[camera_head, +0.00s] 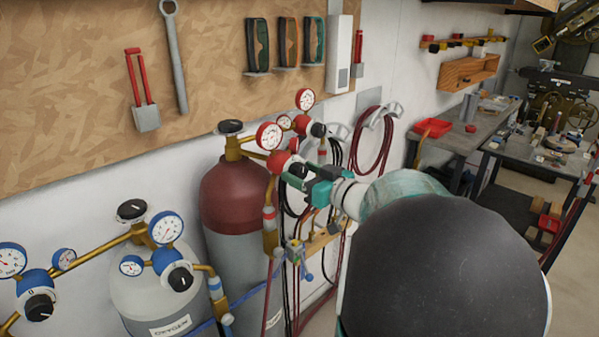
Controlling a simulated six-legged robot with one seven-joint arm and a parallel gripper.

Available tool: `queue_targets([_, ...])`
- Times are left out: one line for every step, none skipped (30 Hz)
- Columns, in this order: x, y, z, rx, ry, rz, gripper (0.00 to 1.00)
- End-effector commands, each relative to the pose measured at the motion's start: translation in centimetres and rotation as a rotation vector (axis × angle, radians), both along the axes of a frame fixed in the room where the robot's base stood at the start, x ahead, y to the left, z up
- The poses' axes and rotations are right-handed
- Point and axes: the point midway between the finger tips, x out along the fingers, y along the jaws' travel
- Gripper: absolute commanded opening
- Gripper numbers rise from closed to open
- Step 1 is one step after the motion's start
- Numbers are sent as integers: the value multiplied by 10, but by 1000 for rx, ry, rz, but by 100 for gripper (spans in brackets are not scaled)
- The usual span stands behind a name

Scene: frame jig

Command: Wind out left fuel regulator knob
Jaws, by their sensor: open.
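The left fuel regulator (279,162) has a red body with a round red-rimmed gauge (269,136) above it. It sits beside the dark red cylinder (228,192). Its black knob (298,170) faces right, toward my gripper. My teal and dark green gripper (298,178) is open, with its fingertips at or very near this knob. Whether the fingers straddle or touch the knob I cannot tell, as the gripper partly hides it. My arm covers the lower right of the view.
A second red regulator (302,121) with a black knob is just behind, up and right. Grey oxygen cylinder (155,285) with blue regulators stands at lower left. Red hoses (371,140) hang on the wall. Workbenches (455,135) stand right.

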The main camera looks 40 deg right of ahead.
Motion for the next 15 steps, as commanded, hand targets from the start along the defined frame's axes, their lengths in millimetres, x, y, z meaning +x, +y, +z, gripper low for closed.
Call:
queue_targets([-9,-1,1,1,-2,-4,59])
queue_targets([-15,-1,1,0,-2,-3,59])
queue_targets([-24,-1,1,0,-3,-4,59])
queue_targets([-30,-2,1,0,-2,-4,59])
queue_targets([-37,-2,1,0,-3,-4,59])
queue_targets([-46,-2,1,-1,-3,-4,59])
queue_targets([-53,-2,1,0,-3,-4,59])
queue_targets([-60,-3,1,0,-3,-5,59])
queue_targets([-69,-2,1,0,-3,-4,59])
queue_targets([-75,-2,1,0,-3,-4,59])
queue_targets([-82,-3,1,0,-2,-4,59])
queue_targets([-90,-3,1,0,-3,-4,59])
queue_targets([-95,-3,1,0,-3,-2,59])
queue_targets([-100,-3,1,0,-3,-3,59])
queue_targets([-107,-4,0,-1,-1,-3,59])
